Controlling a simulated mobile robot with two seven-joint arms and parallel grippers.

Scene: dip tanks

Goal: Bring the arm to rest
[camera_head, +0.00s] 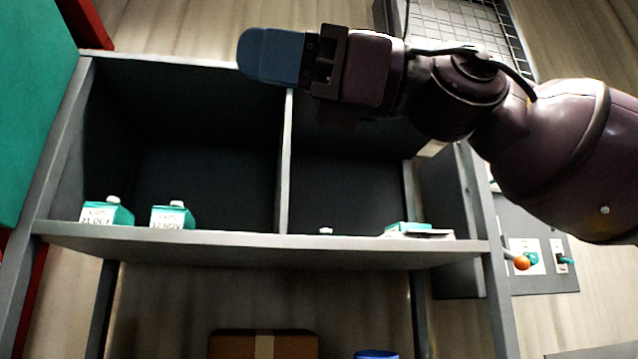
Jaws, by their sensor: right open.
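My right arm comes in from the upper right of the head view. My right gripper (268,56), with blue fingers, points left in front of the top edge of a grey shelf unit (250,244). I see nothing held between its fingers, and it is open. My left gripper does not show.
Two white-and-green cartons (106,213) (172,216) stand in the left compartment. A flat white-and-green item (415,230) lies in the right one. Below are a cardboard box (235,345) and a blue object (376,354). A panel with an orange-knobbed lever (522,263) is at right.

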